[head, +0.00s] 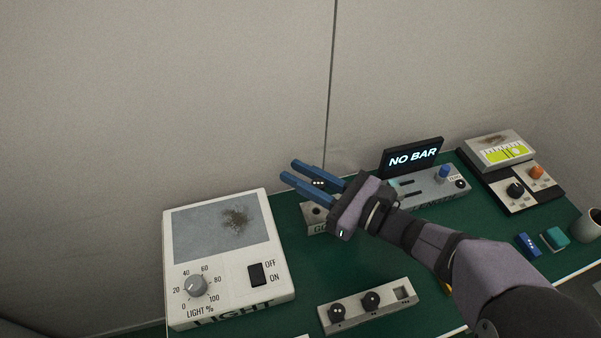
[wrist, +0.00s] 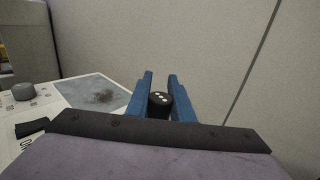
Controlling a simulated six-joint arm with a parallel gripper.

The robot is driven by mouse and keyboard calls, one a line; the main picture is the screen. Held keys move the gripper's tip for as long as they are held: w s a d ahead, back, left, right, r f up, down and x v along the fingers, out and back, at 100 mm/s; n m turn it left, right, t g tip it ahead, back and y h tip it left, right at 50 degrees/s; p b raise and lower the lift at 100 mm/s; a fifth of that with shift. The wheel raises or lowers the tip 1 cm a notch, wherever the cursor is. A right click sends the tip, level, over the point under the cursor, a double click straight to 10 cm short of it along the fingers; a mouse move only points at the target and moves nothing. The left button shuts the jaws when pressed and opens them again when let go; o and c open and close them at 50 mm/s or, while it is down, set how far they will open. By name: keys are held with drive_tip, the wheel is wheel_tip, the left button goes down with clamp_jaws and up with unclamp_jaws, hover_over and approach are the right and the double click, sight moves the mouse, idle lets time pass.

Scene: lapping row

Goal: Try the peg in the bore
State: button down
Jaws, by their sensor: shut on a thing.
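My gripper (head: 289,169) is shut on a black peg (head: 318,183) with white dots on its top. In the wrist view the peg (wrist: 159,105) sits between the two blue fingers. A grey block (head: 317,212) with a dark round bore stands on the green mat, just below my gripper in the head view. My gripper and hand cover part of this block and its lettering. The peg appears apart from the bore, but its lower end is hidden. A grey rack (head: 368,308) at the front holds two black pegs and has one empty square socket.
A white light box (head: 178,305) with a dial and switch stands at left. A "NO BAR" display (head: 412,157) and a knobbed unit (head: 420,188) stand behind my arm. A gauge box (head: 500,150), blue block (head: 528,245), teal block (head: 554,238) and cup (head: 588,226) are at right.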

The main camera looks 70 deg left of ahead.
drive_tip(key=shift+f+b, duration=1.25)
drive_tip(key=shift+f, duration=0.6)
drive_tip(key=shift+f+b, duration=1.5)
idle(0.9)
drive_tip(key=c, duration=1.5)
unclamp_jaws()
drive_tip(key=shift+w+d, duration=0.1)
drive_tip(key=shift+v, duration=3.55)
drive_tip(key=shift+w+r, duration=0.1)
